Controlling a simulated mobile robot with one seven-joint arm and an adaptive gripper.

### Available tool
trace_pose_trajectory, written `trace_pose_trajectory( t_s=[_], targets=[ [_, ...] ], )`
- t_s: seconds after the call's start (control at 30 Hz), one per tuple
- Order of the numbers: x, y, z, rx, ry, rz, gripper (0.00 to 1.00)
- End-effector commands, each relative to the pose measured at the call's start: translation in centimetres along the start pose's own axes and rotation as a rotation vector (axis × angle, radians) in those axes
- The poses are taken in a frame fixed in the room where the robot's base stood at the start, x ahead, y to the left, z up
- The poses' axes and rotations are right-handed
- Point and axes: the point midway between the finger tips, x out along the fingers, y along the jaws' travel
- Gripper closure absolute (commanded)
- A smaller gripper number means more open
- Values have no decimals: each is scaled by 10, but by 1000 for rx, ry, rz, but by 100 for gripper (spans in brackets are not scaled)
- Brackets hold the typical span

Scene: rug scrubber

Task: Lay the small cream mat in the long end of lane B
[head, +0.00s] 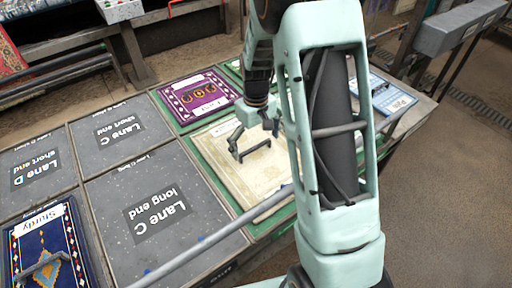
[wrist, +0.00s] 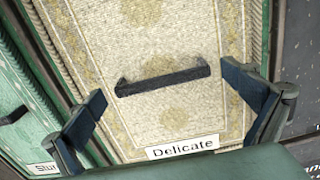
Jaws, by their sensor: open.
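The cream mat (head: 218,162) has a patterned gold border, a dark bar handle (head: 256,153) and a label reading "Delicate" in the wrist view (wrist: 190,115). It lies flat over a green surface (head: 205,170) that shows along its edges. My gripper (head: 253,133) is open above the mat. In the wrist view its two fingers stand apart either side of the handle (wrist: 162,80). I cannot tell how far above the handle they are. No lane B lettering shows. My arm hides part of the mat's right side.
Left of the cream mat is the bare grey lane C long end (head: 120,245). A purple mat (head: 190,110) lies behind it. A blue "Sturdy" mat (head: 50,240) lies at lower left. A grey rail (head: 215,238) crosses the front. A green mat (wrist: 20,95) shows beside the cream one.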

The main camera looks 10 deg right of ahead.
Motion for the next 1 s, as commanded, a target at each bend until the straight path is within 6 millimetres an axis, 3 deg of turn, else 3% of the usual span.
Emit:
trace_pose_trajectory(
  t_s=[0.3, 0.5, 1.0],
  targets=[
    [-70, 0, -1, 0, 4, 1, 0],
    [-98, 0, -1, 0, 3, 1, 0],
    [-106, 0, 0, 0, 0, 0, 0]
  ],
)
